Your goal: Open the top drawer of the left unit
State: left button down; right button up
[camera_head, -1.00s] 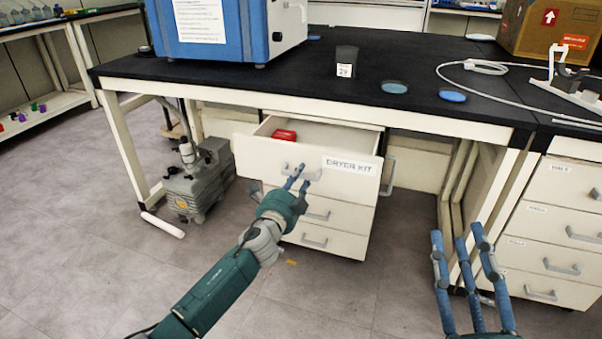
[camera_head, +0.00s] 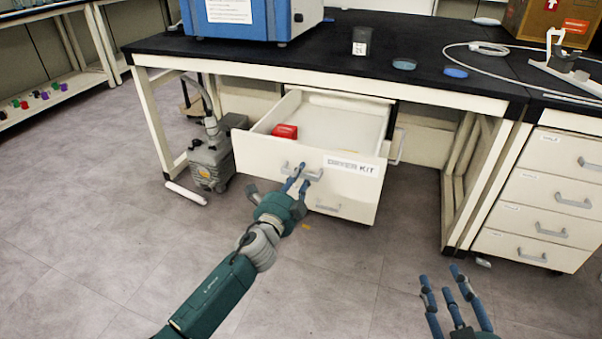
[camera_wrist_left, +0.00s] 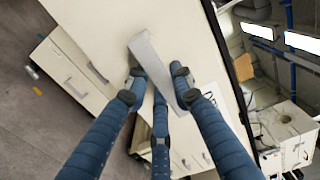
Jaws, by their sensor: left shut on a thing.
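The top drawer (camera_head: 340,185) of the left unit, labelled "DRYER KIT", is pulled out well beyond the unit's front under the black bench. Its inside shows from above, with a red box (camera_head: 285,131) at the left. My left gripper (camera_head: 297,181) is shut on the drawer's grey handle (camera_head: 312,172). In the left wrist view its blue fingers lie around the handle (camera_wrist_left: 150,55). My right gripper (camera_head: 447,285) is at the lower right, its fingers spread and empty, away from the drawer. Part of the lower drawers is hidden behind the open one.
The bench (camera_head: 300,62) is above and behind the drawer. A grey pump (camera_head: 211,160) stands on the floor at left, with a white tube (camera_head: 186,193) beside it. Another drawer unit (camera_head: 540,200) stands at right.

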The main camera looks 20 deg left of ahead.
pick_arm(q)
jog(key=shift+s+f, duration=0.1)
jog(key=c, duration=1.4)
grip_release()
jog(key=shift+c, duration=0.2)
jog(key=s, duration=1.2)
jog(key=shift+a, duration=0.25)
